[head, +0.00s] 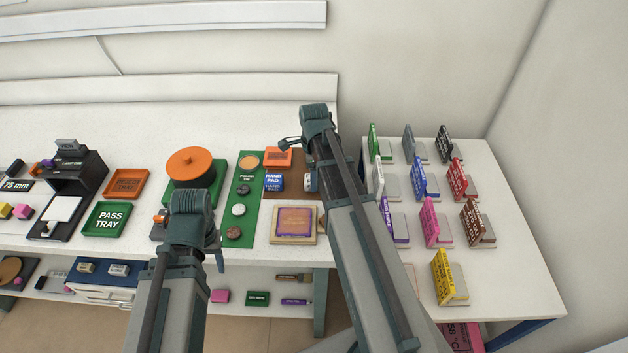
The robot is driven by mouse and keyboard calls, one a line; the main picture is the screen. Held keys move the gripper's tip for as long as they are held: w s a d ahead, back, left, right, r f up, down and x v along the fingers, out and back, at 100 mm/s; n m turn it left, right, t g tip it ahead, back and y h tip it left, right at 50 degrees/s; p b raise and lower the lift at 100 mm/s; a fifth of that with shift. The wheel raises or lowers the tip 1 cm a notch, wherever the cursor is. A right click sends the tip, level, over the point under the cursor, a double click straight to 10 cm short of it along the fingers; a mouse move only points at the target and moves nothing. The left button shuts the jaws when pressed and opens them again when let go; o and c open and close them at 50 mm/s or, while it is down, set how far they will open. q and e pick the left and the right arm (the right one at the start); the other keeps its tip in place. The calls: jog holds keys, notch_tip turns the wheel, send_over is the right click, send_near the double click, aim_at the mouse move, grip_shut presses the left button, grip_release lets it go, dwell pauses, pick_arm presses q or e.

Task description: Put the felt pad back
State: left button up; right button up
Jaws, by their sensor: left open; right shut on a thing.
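I cannot single out the felt pad with certainty. A green strip (255,190) on the bench carries several small round pads: a tan one (249,162), a dark grey one (243,189), a white one (238,209) and a brown one (233,232). My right gripper (290,145) is at the back of the bench, right of the strip, largely hidden by its own arm. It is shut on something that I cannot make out. My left gripper (217,245) is open, low in front of the round orange-topped unit, and mostly hidden by its wrist.
A blue HAND PAD block (273,183) and a framed purple panel (295,222) lie near the strip. PASS TRAY (106,219) and an orange tray (126,184) are left. Coloured upright cards (428,219) fill the right table.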

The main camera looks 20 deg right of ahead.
jog(key=shift+f, duration=0.1)
jog(key=o, duration=1.2)
notch_tip(320, 180, up, 12)
jog(key=p, duration=1.2)
jog(key=s+a+n, duration=0.5)
jog(key=a+n, duration=0.2)
jog(key=n, duration=0.2)
jog(key=s+a+n, duration=0.5)
jog(key=a+n, duration=0.3)
jog(key=n, duration=0.1)
jog(key=s+a+n+h, duration=0.1)
jog(key=s+a+n, duration=0.4)
jog(key=a+n, duration=0.2)
jog(key=shift+s+a+r+n, duration=0.1)
jog(key=shift+s+n, duration=0.05)
jog(key=shift+n, duration=0.35)
jog(key=shift+s+a+r+n, duration=0.1)
jog(key=shift+n, duration=0.4)
